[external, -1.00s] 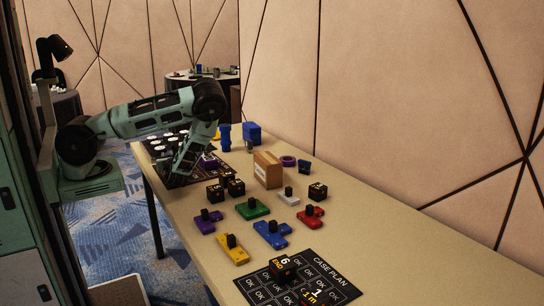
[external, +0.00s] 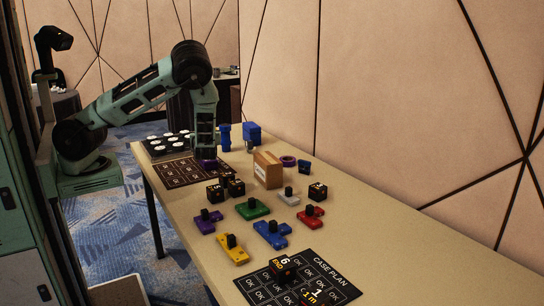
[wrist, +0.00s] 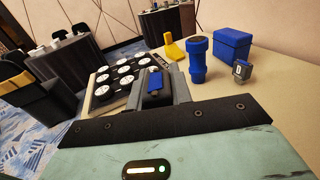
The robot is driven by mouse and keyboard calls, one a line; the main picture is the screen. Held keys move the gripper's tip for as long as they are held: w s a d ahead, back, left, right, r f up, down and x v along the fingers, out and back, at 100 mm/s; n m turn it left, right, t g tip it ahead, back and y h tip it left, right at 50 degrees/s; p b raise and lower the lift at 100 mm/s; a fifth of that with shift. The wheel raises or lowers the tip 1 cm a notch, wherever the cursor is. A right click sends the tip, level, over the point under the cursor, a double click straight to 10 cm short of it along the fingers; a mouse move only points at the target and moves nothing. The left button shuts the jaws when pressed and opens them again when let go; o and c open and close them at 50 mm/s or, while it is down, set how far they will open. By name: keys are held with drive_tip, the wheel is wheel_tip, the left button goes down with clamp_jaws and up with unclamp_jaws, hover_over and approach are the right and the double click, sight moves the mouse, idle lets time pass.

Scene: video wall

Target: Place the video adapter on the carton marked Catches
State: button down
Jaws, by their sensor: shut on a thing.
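My gripper (external: 206,154) points down over the far part of the table. In the wrist view my gripper (wrist: 154,92) is shut on a small dark piece with a blue face, which looks like the video adapter (wrist: 156,81). In the external view the fingers hide the adapter. A brown carton (external: 268,171) with a pale label stands on the table to the right of my gripper, apart from it. I cannot read the label, and the carton is not in the wrist view.
A purple piece (external: 209,163) shows at the dark mat (external: 184,173), close by my gripper. A board with white discs (external: 157,147), a blue cylinder (external: 224,137) and a blue box (external: 252,132) stand behind. Black cubes (external: 215,192) and several coloured blocks (external: 253,208) lie nearer.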

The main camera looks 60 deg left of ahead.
drive_tip(key=w+d+r+m+t+h, duration=0.2)
drive_tip(key=w+d+r+t, duration=0.15)
drive_tip(key=w+d, duration=0.55)
drive_tip(key=w+d+r+m+t+h, duration=0.25)
drive_tip(key=w+d+r, duration=0.25)
drive_tip(key=w+d, duration=0.5)
drive_tip(key=p, duration=0.1)
hover_over(269, 156)
drive_tip(key=shift+y, duration=0.45)
wheel_tip(269, 156, down, 10)
drive_tip(key=shift+a+r, duration=0.1)
drive_tip(key=shift+a, duration=0.05)
